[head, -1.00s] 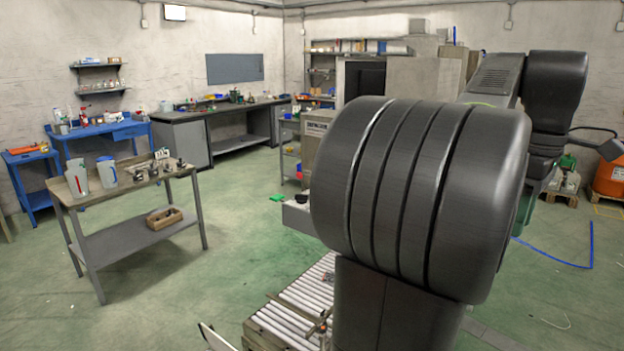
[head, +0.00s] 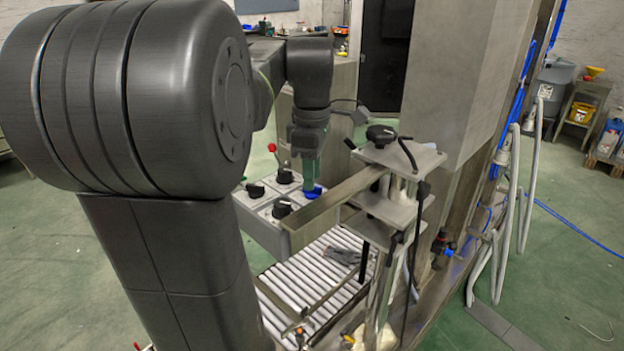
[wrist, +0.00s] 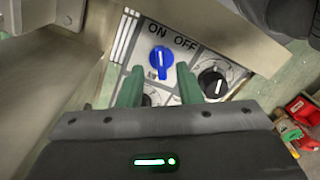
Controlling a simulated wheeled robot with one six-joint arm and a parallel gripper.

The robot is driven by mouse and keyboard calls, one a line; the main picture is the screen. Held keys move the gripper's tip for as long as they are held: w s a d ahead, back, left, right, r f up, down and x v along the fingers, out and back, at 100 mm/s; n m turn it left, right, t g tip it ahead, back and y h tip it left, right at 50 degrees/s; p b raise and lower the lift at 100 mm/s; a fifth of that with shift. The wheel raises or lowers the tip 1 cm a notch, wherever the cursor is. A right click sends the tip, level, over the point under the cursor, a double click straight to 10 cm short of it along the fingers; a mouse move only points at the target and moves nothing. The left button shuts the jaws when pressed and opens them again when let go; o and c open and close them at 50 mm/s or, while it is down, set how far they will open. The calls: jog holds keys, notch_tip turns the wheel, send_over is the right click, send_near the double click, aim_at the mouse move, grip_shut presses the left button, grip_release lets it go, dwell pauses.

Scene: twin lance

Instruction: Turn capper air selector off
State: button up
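A blue selector knob (wrist: 161,62) sits on a light panel (wrist: 127,30) in the wrist view, below the printed words ON and OFF. Its white mark runs roughly up and down in the picture, nearer the ON side. My gripper (wrist: 160,70) is open, with one green finger on each side of the knob's lower part. I cannot tell whether the fingers touch it. In the head view, my gripper (head: 308,176) points down over the blue knob (head: 313,193) at the panel's right edge, partly hidden by the fingers.
Several black knobs, including one to the right of the blue knob (wrist: 212,83), share the panel. A red-tipped lever (head: 272,148) stands behind it. A metal beam (head: 335,205) and clamp stand (head: 395,165) are close by. A roller conveyor (head: 320,270) lies below.

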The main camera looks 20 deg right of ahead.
jog(key=shift+s+f, duration=0.1)
jog(key=shift+f, duration=0.8)
jog(key=shift+c, duration=0.2)
grip_shut()
jog(key=shift+r+m, duration=0.1)
jog(key=shift+m, duration=0.2)
jog(key=shift+m+p, duration=0.85)
jog(key=shift+m, duration=0.05)
jog(key=m+p, duration=0.1)
jog(key=m, duration=0.2)
jog(key=shift+m+p, duration=0.3)
jog(key=shift+p, duration=0.1)
jog(key=m+p, duration=0.2)
jog(key=m, duration=0.3)
jog(key=shift+m, duration=0.7)
